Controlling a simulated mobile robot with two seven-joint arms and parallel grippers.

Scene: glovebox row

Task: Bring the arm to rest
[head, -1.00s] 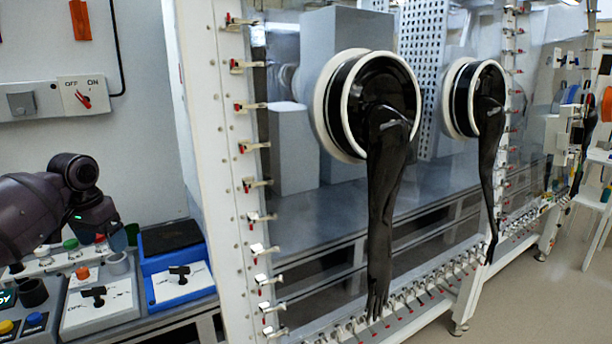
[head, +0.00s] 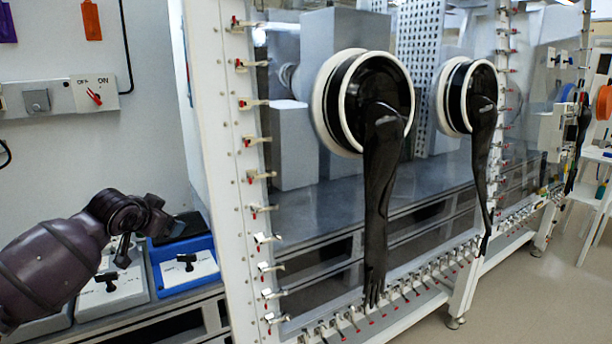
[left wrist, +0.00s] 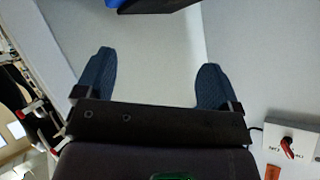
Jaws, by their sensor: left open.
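My left arm enters the head view from the left, over the bench with the switch boxes. My right gripper is in neither view.
A glovebox (head: 215,150) with hanging black gloves (head: 381,190) stands right of the arm. A wall switch (head: 95,94) is above.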

